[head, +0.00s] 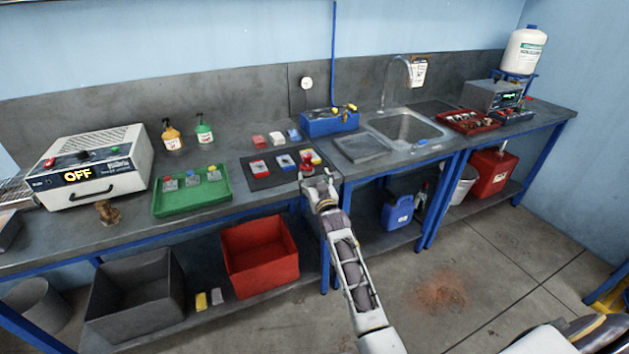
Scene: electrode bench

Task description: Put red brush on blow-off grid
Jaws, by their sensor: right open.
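A small upright red object (307,160), which looks like the red brush, stands at the right end of a dark mat (261,183) on the bench. My right gripper (316,180) is open, just in front of it at the bench's front edge. I cannot tell whether the fingers touch it or are around it. The fingers partly hide its lower part. A flat grey panel (361,148) left of the sink may be the blow-off grid; its surface is too small to be sure. My left gripper is out of view.
Red, blue and yellow blocks lie on the mat; a blue box (330,122) stands behind. The sink (405,128) and tap are to the right. Bins stand on the shelf below.

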